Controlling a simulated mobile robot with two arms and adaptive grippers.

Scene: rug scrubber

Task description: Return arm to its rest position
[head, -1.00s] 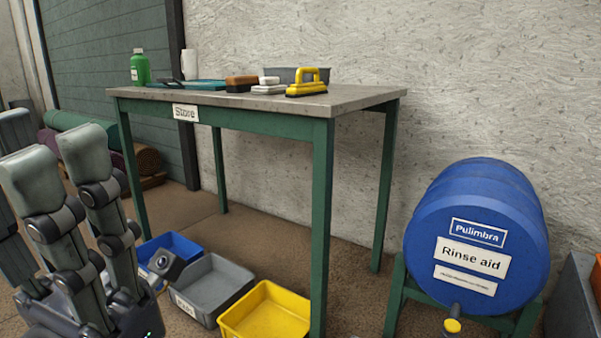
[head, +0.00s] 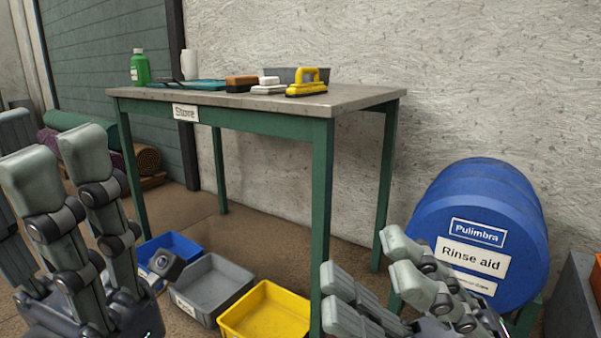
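My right gripper (head: 368,275) is at the bottom right of the head view, with its grey fingers pointing up and to the left. Its fingers are spread with a clear gap between them, and nothing shows between them. It overlaps the front right table leg and the lower left of the blue barrel in the picture. My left gripper (head: 45,165) stands at the left edge, fingers up. It looks open and empty; its far finger is partly cut off by the frame edge.
A green-legged table (head: 225,105) holds a green bottle (head: 140,67), brushes and a yellow-handled scrubber (head: 308,84). Blue, grey (head: 210,289) and yellow (head: 268,310) bins stand on the floor. A blue barrel (head: 480,205) sits on a green stand at right. Rolled rugs lie at left.

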